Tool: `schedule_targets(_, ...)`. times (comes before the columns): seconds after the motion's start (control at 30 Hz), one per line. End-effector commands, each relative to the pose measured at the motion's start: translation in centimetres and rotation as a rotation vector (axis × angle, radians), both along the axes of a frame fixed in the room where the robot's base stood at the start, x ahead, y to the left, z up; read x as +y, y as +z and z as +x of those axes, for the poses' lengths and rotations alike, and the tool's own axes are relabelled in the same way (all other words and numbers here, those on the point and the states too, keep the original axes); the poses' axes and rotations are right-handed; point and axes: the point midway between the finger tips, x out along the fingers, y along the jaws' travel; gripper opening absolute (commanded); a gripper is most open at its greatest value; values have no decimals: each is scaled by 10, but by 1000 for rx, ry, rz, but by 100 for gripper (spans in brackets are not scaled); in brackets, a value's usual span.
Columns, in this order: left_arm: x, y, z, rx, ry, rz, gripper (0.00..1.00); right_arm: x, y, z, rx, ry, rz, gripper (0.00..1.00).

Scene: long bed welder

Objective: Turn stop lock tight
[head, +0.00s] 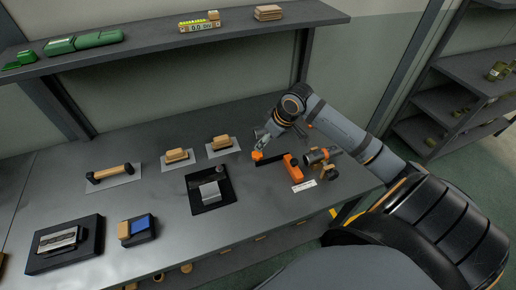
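A small fixture with a dark bar (271,161) and orange parts lies at the right of the workbench. A small orange piece (257,155) is at the bar's left end, and a larger orange block (292,167) is at its right end. I cannot tell for sure which part is the stop lock. My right gripper (260,142) reaches down just above the small orange piece, close to or touching it. Its fingers are too small to tell whether they are open, shut or gripping. My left gripper is not in view.
A grey and orange tool (318,156) stands right of the fixture, with a white label (304,186) in front. A black tray (211,197) with a metal block is to the left. Wooden-handled tools (177,156) lie behind it. A shelf (150,46) overhangs the back.

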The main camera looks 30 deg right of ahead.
Motion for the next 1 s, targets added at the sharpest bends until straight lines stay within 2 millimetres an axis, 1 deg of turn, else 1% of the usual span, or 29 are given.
schedule_targets(0.1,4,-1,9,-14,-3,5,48,3,-15,6,0,-1,9,61)
schedule_targets(0.17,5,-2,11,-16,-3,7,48,6,-26,10,2,-2,9,61)
schedule_targets(0.3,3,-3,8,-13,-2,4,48,9,-55,21,2,-3,9,61)
schedule_targets(0.4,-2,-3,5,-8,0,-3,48,12,-72,27,4,0,5,61)
schedule_targets(0.5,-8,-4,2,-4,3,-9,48,12,-84,33,1,0,4,61)
schedule_targets(0.63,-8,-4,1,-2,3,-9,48,13,-92,36,2,2,1,61)
schedule_targets(0.87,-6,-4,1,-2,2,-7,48,13,-94,36,2,2,-1,61)
schedule_targets(0.9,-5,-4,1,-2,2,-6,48,13,-94,36,2,2,-1,60)
schedule_targets(1.0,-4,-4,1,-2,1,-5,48,13,-94,36,2,2,-1,46)
